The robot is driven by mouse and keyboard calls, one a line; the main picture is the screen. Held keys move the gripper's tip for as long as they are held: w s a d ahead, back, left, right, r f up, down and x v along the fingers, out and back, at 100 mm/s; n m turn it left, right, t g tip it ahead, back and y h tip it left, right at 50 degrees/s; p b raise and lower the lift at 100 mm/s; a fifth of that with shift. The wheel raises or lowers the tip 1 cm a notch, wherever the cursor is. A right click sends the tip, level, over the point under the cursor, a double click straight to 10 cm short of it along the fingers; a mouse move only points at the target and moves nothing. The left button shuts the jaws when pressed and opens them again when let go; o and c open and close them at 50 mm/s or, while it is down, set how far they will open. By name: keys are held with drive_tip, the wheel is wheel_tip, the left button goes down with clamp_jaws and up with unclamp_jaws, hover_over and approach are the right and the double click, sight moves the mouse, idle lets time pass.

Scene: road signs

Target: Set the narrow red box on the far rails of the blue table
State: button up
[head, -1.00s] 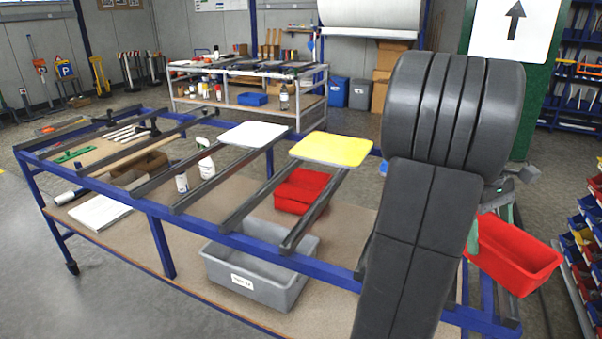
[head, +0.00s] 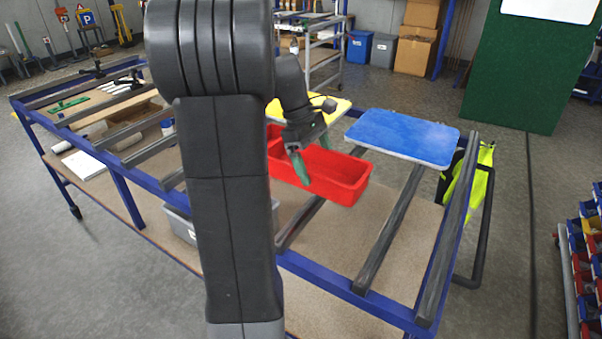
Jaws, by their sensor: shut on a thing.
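The narrow red box (head: 345,178) is an open-topped bin. In the head view it is over the blue table (head: 340,285), left of the blue board and in front of the yellow board. My gripper (head: 302,164) has greenish fingers and is shut on the box at its near wall. The box looks roughly level; I cannot tell whether it touches the dark rails (head: 385,235) under it. My arm hides part of the table and the left side of the box area. Whether the red at far left belongs to this box or another is unclear.
A blue board (head: 405,137) lies on the rails right of the box, and a yellow board (head: 338,107) lies behind it. A grey bin (head: 180,222) is on the lower shelf. A hi-vis vest (head: 478,185) hangs at the right end. The near right rails are bare.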

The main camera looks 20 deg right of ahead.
sight(315, 169)
wheel_tip(315, 169, down, 3)
drive_tip(key=shift+w+a+r, duration=0.1)
drive_tip(key=shift+w+r, duration=0.05)
drive_tip(key=shift+f, duration=2.05)
drive_tip(key=o, duration=0.7)
drive_tip(key=shift+f, duration=0.15)
drive_tip(key=shift+o, duration=0.2)
drive_tip(key=v, duration=1.2)
drive_tip(key=x, duration=1.1)
drive_tip(key=shift+f, duration=0.15)
drive_tip(key=shift+r, duration=1.6)
drive_tip(key=shift+f, duration=0.15)
